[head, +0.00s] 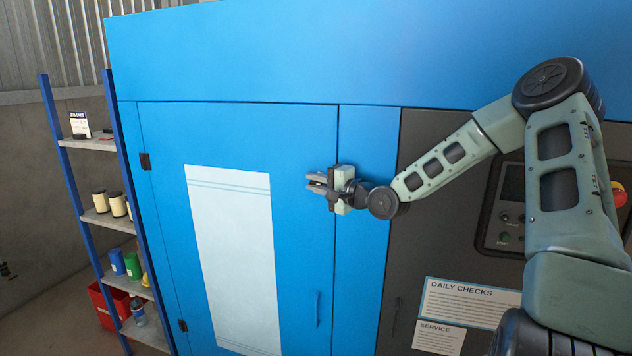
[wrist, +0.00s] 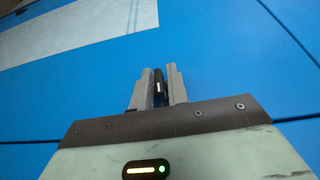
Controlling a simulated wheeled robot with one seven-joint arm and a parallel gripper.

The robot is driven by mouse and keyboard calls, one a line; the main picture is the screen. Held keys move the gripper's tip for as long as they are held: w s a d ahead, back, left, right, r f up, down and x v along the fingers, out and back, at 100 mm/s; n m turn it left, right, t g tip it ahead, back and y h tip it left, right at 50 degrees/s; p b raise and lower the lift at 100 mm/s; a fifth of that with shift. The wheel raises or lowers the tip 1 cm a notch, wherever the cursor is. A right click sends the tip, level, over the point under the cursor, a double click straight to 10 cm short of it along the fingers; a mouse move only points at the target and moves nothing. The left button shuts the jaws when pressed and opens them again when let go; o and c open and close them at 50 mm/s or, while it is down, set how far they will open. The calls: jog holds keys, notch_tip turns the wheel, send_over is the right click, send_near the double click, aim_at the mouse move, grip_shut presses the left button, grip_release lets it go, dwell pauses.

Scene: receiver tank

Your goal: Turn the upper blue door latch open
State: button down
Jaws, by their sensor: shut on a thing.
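The blue cabinet door (head: 165,200) is flush with its frame and looks closed. My gripper (head: 314,184) is at the upper right edge of the door, its fingers pointing left across the door face. In the wrist view, my gripper (wrist: 159,85) is shut on a narrow dark piece with a small pale strip, the upper latch (wrist: 158,88). The gripper hides the latch in the head view, so its angle cannot be told there. A lower blue latch (head: 317,309) stands upright near the same edge, well below my gripper.
A white panel (head: 235,250) is on the door. A dark control panel (head: 505,205) with a red button (head: 619,194) and notices (head: 468,300) is at right, partly behind my arm. A shelf rack (head: 100,143) with containers and a red bin (head: 115,305) stand at left.

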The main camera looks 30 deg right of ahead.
jog(key=r+g+p, duration=0.1)
jog(key=p, duration=0.2)
jog(key=shift+n+g, duration=0.3)
jog(key=shift+n, duration=0.1)
jog(key=g+h+p, duration=0.1)
jog(key=p, duration=0.2)
jog(key=g+p, duration=0.1)
jog(key=n+g+h+p, duration=0.1)
jog(key=g+p, duration=0.1)
jog(key=shift+a+f+g+h, duration=0.1)
jog(key=shift+f+g+h, duration=0.15)
jog(key=shift+g+h, duration=0.05)
jog(key=shift+f+n+g+h, duration=0.2)
jog(key=shift+n+g+h, duration=0.35)
jog(key=shift+g, duration=0.35)
jog(key=shift+a+n+g+h+b, duration=0.1)
jog(key=shift+n+g+h+b, duration=0.4)
jog(key=shift+g+h, duration=0.55)
jog(key=g+h, duration=0.1)
jog(key=g, duration=0.2)
jog(key=shift+h+p, duration=0.3)
jog(key=shift+n+g+h, duration=0.25)
jog(key=shift+g+h, duration=0.05)
jog(key=shift+g, duration=0.15)
jog(key=shift+d+f+p, duration=0.1)
jog(key=shift+d+p, duration=0.1)
jog(key=shift+p, duration=0.1)
